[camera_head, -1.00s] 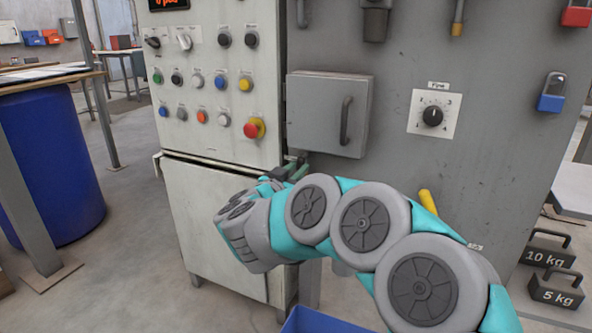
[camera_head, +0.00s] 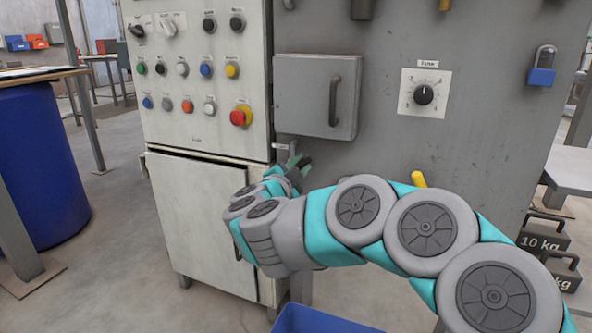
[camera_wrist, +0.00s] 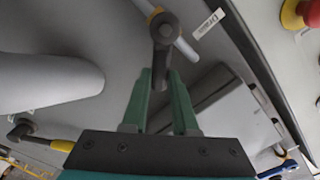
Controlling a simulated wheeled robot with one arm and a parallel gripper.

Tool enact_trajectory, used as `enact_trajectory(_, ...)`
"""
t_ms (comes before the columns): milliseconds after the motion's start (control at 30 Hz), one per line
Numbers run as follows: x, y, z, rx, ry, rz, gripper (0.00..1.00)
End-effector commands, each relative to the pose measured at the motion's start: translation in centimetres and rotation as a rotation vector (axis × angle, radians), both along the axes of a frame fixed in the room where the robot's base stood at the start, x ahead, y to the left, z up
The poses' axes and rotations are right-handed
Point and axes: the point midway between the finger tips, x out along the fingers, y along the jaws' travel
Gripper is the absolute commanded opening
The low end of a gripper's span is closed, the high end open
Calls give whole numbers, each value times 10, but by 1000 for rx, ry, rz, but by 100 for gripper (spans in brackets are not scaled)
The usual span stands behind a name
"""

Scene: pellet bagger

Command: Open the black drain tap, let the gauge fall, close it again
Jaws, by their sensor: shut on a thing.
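The black drain tap (camera_wrist: 163,28) is at the top centre of the wrist view. Its round dark hub sits on a pale pipe, and its lever runs down between my fingertips. A small label (camera_wrist: 208,24), too blurred to read surely, is beside it. My gripper (camera_wrist: 160,82) has its two green fingers closed around the lever's end. In the head view my gripper (camera_head: 298,170) is by the panel, just below the grey box; the tap is mostly hidden there. No gauge can be made out in either view.
A grey box with a handle (camera_head: 317,95) juts out just above my gripper. A red stop button (camera_head: 238,117) is on the control cabinet to the left. A yellow handle (camera_head: 418,180) is to the right. A blue bin (camera_head: 315,322) stands below my arm.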

Motion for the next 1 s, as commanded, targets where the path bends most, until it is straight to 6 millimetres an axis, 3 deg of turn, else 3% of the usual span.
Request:
enact_trajectory(500, -4, -11, -27, 434, -157, -3, 0)
enact_trajectory(1000, -4, -12, -36, 633, -229, -3, 0)
